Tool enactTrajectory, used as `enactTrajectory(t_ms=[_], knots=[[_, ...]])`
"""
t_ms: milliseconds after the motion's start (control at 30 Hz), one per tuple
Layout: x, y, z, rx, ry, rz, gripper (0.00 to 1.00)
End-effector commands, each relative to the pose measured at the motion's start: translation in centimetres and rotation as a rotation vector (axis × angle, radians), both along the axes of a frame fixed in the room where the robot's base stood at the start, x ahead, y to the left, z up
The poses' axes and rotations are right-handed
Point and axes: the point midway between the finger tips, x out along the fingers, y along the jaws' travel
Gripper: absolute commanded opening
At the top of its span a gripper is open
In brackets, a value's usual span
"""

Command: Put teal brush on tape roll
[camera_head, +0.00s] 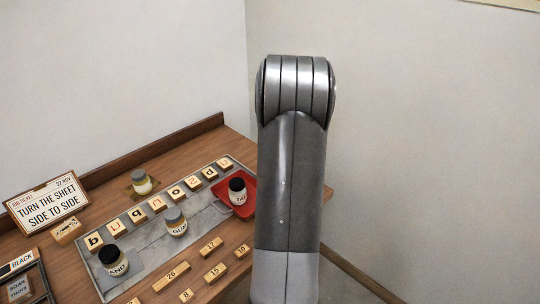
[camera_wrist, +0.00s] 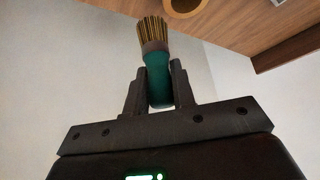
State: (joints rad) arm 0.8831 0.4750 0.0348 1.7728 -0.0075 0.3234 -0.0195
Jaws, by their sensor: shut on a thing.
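The teal brush (camera_wrist: 156,66) shows in the wrist view, with its brown bristles pointing up in the picture, toward the wooden surface. My gripper (camera_wrist: 158,84) is shut on its teal handle, one finger on each side. A round tan ring that looks like the tape roll (camera_wrist: 186,15) is at the top edge of the wrist view, cut off by the frame. It lies on the wood beyond and right of the bristles, apart from the brush. In the head view, my arm hides the gripper, and neither brush nor tape roll can be made out.
The wooden bench (camera_head: 150,166) holds a grey metal plate (camera_head: 145,258) with letter blocks and jars, a red tray (camera_head: 248,208) with a black-lidded jar (camera_head: 237,192), loose number blocks (camera_head: 171,276), and a sign (camera_head: 46,203). Walls stand behind and at right.

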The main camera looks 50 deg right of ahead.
Motion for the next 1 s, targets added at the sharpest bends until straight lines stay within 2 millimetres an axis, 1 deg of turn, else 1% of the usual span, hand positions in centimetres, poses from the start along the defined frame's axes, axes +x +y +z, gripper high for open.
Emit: enactTrajectory(t_ms=[33,133,200,333,467,733,1000], knots=[[1.3,0.5,-0.7,0.000,0.001,0.007,0.00],[3.1,1.0,-1.9,-0.001,0.001,0.005,0.00],[4.2,1.4,-2.6,-0.001,0.001,0.004,0.00],[5.5,1.7,-3.4,-0.001,0.000,0.002,0.00],[5.7,1.7,-3.9,-0.002,-0.001,-0.001,0.00],[5.7,1.8,-7.4,0.000,0.000,0.000,0.00],[5.7,1.8,-7.6,-0.001,-0.001,0.000,0.00]])
